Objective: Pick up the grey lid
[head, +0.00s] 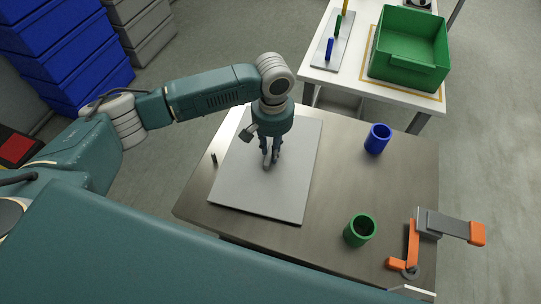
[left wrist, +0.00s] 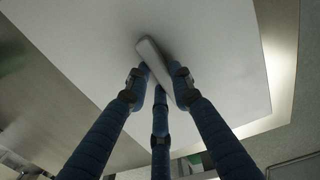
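The grey lid (head: 291,183) is a large flat square plate at the left of the metal table. A light grey bar handle (left wrist: 153,58) stands at its middle. My left gripper (head: 270,158) points down over the lid's middle. Its three dark fingers are close together, and in the left wrist view the fingertips (left wrist: 160,78) press in on both sides of the handle. The gripper looks shut on it. The lid looks flat on the table; I cannot tell any gap under it. My right gripper is not in view.
On the metal table (head: 335,190) stand a blue cup (head: 377,139), a green cup (head: 360,230), an orange and grey crank device (head: 412,247) and a small dark peg (head: 214,159). A white table behind holds a green bin (head: 409,78) and a pegboard (head: 333,50). Blue crates (head: 65,50) stand back left.

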